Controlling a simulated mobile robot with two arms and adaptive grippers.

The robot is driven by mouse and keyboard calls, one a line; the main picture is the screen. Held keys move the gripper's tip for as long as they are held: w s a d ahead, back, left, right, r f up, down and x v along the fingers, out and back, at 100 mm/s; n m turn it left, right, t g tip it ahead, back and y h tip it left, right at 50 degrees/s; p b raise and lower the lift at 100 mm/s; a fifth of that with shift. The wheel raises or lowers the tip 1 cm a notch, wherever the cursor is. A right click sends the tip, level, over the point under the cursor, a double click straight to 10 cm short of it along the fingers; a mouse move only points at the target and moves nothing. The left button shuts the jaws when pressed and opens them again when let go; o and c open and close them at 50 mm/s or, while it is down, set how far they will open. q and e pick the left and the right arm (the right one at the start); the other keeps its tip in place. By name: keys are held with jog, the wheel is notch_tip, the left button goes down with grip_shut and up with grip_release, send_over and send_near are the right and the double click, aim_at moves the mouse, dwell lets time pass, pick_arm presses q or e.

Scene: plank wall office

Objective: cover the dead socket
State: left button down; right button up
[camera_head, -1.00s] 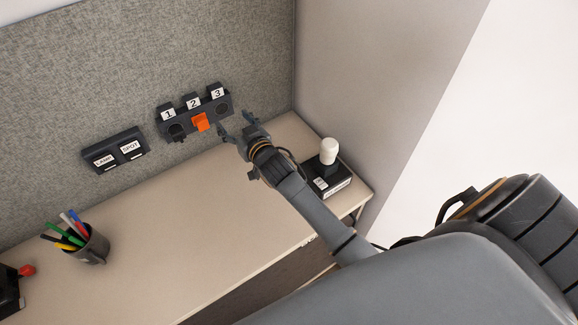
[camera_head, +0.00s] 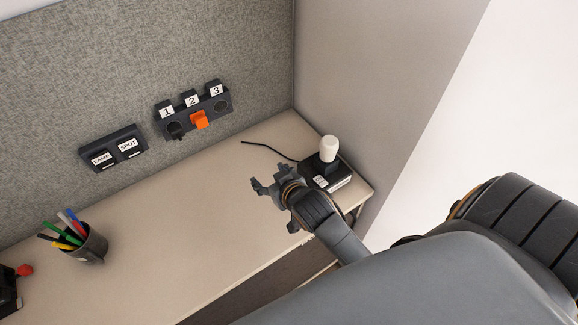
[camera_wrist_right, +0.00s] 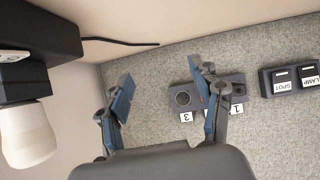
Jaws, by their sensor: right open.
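A dark socket strip (camera_head: 187,118) is on the grey partition, with tabs 1, 2 and 3 above its positions. An orange piece (camera_head: 199,119) covers or sits in position 2. A small black piece (camera_head: 176,136) projects below position 1. Position 3 (camera_head: 222,106) shows a bare round face. In the right wrist view the strip (camera_wrist_right: 182,98) appears upside down, and a finger hides part of its middle. My right gripper (camera_head: 268,180) is open and empty over the desk, right of and below the strip, apart from it. My left gripper is not visible.
A black box with a white bulb-shaped top (camera_head: 329,149) stands at the desk's right end; a black cable (camera_head: 268,147) trails from it. A switch panel labelled LAMP and SPOT (camera_head: 114,148) is left of the strip. A pen cup (camera_head: 88,243) stands left; mid-desk is clear.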

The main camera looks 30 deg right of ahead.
jog(key=s+f+g, duration=0.1)
jog(key=s, duration=0.1)
jog(key=s+f+g, duration=0.1)
jog(key=s+f, duration=0.1)
jog(key=s, duration=0.1)
jog(key=s+f+g, duration=0.1)
jog(key=s, duration=0.1)
jog(key=shift+s+f, duration=0.25)
jog(key=shift+s, duration=0.15)
jog(key=shift+s+f+n+g, duration=0.3)
jog(key=shift+s+g, duration=0.2)
jog(key=shift+s, duration=0.05)
jog(key=shift+s+r, duration=0.1)
jog(key=shift+s, duration=0.05)
jog(key=s+r+g, duration=0.4)
jog(key=s+r, duration=0.1)
jog(key=s, duration=0.7)
notch_tip(320, 180, down, 27)
jog(key=s+n+g, duration=0.1)
jog(key=s, duration=0.1)
jog(key=s+d+f+g, duration=0.1)
jog(key=s+d+f, duration=0.1)
jog(key=s+f, duration=1.3)
jog(key=shift+s+f, duration=0.2)
jog(key=shift+f, duration=0.1)
